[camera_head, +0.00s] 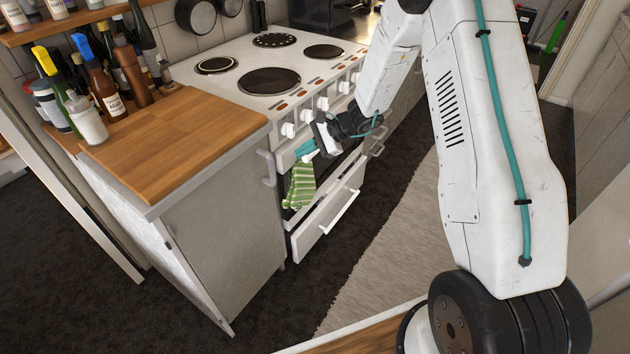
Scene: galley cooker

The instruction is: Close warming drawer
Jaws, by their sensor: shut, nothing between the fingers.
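The white cooker (285,72) stands against the wall behind a wooden counter. Its warming drawer (318,226), low on the front, is pulled out, with a white bar handle (341,212) across its face. My gripper (303,150) has teal fingertips and is shut and empty. It is at the upper front of the cooker, above the drawer and apart from its handle. The drawer's inside is mostly hidden behind its front and a towel.
A green striped towel (299,186) hangs on the cooker front above the drawer. The wooden counter (175,140) with several bottles stands left of the cooker. A grey rug (400,225) and dark carpet lie in front, clear of objects.

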